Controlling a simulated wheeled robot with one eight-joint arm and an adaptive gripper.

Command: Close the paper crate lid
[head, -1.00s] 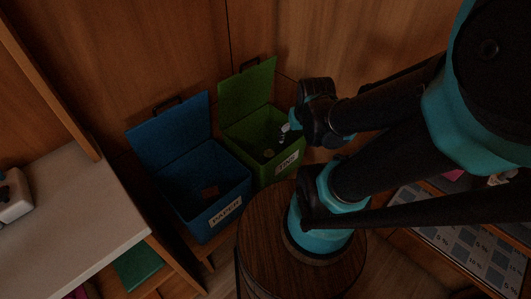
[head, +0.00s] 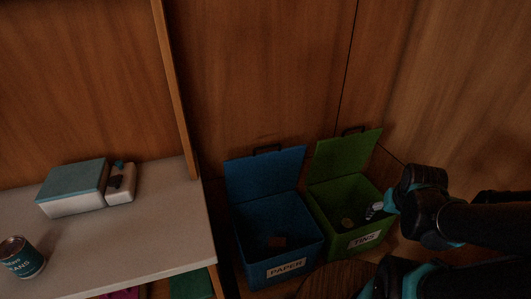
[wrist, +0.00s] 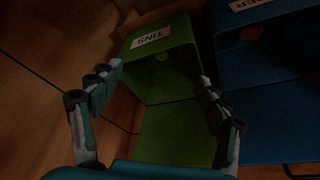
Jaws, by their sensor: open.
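The paper crate (head: 296,253) is the blue box with a white PAPER label, standing on the floor against the timber wall. Its blue lid (head: 264,175) stands up at the back, open, with a dark handle on its top edge. A small brown piece lies inside. The crate also shows at the right of the wrist view (wrist: 262,62), with the label partly cut off. My gripper (head: 375,211) is over the green crate to the right of the paper crate. In the wrist view its fingers (wrist: 158,78) are spread with nothing between them.
The green TINS crate (head: 321,209) stands right beside the paper crate, its lid (head: 345,156) also up, with tins inside. A pale counter (head: 165,225) with a boxed item (head: 73,188), a white bottle-like object (head: 121,184) and a can (head: 20,257) is at left.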

